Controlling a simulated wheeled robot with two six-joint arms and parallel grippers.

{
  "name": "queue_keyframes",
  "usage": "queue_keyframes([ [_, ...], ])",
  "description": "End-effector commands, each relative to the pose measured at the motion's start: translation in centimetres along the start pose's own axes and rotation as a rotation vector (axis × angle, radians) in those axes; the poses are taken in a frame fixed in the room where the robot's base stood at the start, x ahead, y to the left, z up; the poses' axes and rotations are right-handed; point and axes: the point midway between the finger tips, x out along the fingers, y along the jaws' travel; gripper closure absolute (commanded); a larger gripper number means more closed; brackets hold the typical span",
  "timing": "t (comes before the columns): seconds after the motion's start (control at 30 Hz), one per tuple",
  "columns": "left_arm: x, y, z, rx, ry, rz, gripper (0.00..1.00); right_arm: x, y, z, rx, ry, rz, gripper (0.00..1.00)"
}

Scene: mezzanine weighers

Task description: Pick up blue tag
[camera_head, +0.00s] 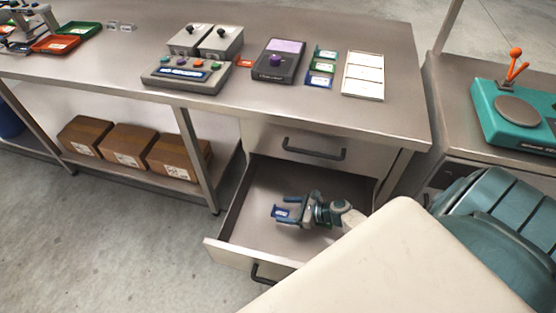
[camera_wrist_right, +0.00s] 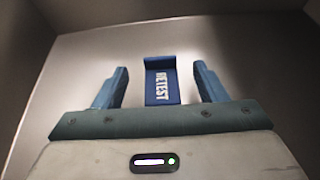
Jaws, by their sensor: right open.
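A blue tag (camera_head: 283,212) lies in the open lower drawer (camera_head: 262,226) under the table. In the right wrist view the blue tag (camera_wrist_right: 161,82) reads "RETEST" in white and has a raised lip at its far end. My right gripper (camera_head: 290,208) is inside the drawer, its jaws open. In the right wrist view the two blue fingers of my right gripper (camera_wrist_right: 160,86) stand on either side of the tag, with a gap to each side. Another blue tag (camera_head: 319,80) stands on the table top. My left gripper is not in view.
The upper drawer (camera_head: 300,141) is shut above. Brown boxes (camera_head: 128,146) sit on the lower shelf. A teal scale (camera_head: 515,110) is at right.

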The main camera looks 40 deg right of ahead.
Motion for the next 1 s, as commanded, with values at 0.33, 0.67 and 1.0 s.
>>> queue_keyframes([
  [0.33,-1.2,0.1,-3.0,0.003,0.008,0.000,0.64,3.9,0.0,-0.1,0.001,-0.001,0.000,0.35],
  [0.67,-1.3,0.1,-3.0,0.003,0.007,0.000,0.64,3.9,0.0,0.0,0.001,0.000,0.000,0.56],
  [1.0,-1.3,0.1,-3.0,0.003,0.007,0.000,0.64,3.8,0.0,0.0,0.001,0.000,0.000,0.82],
])
